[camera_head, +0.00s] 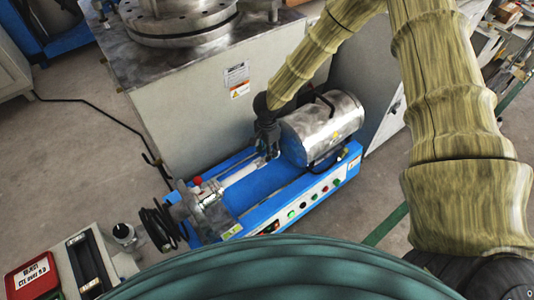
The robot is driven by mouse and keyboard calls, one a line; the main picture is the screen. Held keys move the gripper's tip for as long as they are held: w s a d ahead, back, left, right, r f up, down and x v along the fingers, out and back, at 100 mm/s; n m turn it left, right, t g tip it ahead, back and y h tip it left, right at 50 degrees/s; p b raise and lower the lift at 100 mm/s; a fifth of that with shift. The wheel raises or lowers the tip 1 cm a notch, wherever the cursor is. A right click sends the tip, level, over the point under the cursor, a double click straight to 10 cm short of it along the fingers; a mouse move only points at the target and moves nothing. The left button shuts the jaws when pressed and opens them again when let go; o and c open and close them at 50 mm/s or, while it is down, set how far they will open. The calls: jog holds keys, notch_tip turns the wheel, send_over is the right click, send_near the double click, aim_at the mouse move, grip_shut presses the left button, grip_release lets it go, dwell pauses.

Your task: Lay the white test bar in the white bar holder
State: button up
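A white rod-like piece (241,175) lies along the blue machine, between the metal fixture at its left end and my gripper. At this size I cannot tell whether it is the bar holder, the test bar, or both together. My gripper (270,152) points down at the right end of this white piece, just left of the steel cylinder. The dark fingers are small and partly merge with the shadow. I cannot tell whether they are open or shut, or whether they touch the white piece.
The blue machine (262,182) carries a steel cylinder (322,127) with a black handle, right beside my gripper. A metal fixture (207,213) with a black handwheel stands at its left. A grey cabinet stands behind.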

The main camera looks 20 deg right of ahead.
notch_tip(320, 180, up, 9)
jog(key=s+d+f+n+t+h, duration=0.1)
jog(key=s+d+f+n, duration=0.25)
jog(key=s+f, duration=0.4)
jog(key=s+d+f+n+h, duration=0.2)
jog(key=s+f+n, duration=0.2)
jog(key=s+f, duration=0.4)
jog(key=s+a+n+g+y, duration=0.1)
jog(key=s+n+y, duration=0.15)
jog(key=s, duration=0.75)
jog(key=s+a+n+y, duration=0.1)
jog(key=s+n, duration=0.3)
jog(key=s, duration=0.7)
notch_tip(320, 180, up, 23)
jog(key=p, duration=2.4)
jog(key=shift+w+d, duration=0.15)
jog(key=shift+w, duration=0.05)
jog(key=shift+h, duration=0.25)
